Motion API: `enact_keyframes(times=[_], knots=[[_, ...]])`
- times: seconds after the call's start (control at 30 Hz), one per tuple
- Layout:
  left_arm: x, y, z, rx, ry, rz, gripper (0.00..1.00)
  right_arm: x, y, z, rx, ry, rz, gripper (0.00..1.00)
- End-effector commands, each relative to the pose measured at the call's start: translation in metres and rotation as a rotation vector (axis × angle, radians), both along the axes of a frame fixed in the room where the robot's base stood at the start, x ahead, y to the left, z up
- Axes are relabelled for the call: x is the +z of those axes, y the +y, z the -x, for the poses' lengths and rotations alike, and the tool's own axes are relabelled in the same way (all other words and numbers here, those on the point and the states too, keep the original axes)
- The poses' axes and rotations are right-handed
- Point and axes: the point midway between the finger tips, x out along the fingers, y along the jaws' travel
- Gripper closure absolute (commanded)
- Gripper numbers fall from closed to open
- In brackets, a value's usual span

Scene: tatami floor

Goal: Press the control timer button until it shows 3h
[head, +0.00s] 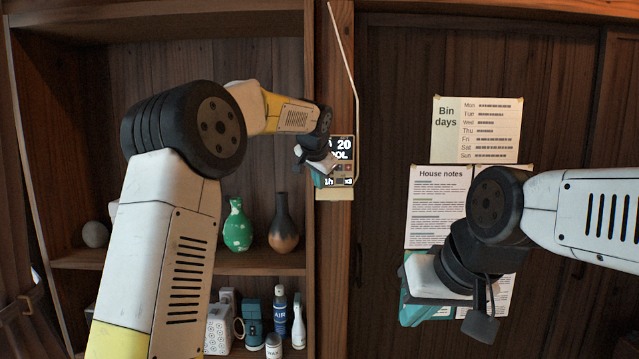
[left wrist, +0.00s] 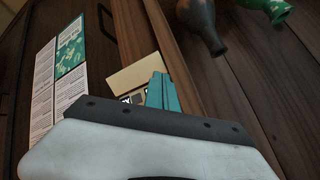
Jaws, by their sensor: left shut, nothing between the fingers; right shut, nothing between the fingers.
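The control panel (head: 343,149) is mounted on the wooden post, with a dark display reading "20" and "OOL" in part, and "1h" at its lower edge. My left gripper (head: 322,172) is shut and empty, right at the panel's lower left, and it covers part of the display and buttons. In the left wrist view its teal fingers (left wrist: 161,92) lie over the cream panel (left wrist: 135,74); I cannot tell if they touch a button. My right gripper (head: 415,300) is shut and empty, low in front of the papers at the right.
A shelf at the left holds a green vase (head: 237,226), a dark vase (head: 284,224) and several bottles below. A "Bin days" sheet (head: 476,130) and a "House notes" sheet (head: 437,205) hang on the right panel. A thin pale cord (head: 343,55) runs down by the panel.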

Motion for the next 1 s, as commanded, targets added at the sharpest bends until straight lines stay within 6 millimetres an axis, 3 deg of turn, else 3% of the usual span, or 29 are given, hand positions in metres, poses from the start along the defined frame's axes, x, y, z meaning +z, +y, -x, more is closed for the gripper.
enact_keyframes(times=[1.0], knots=[[0.0001, 0.0, -0.0072, 0.001, 0.0, 0.001, 1.0, 0.0, 0.0, 0.0, 0.0, 0.0, 0.0, 1.0]])
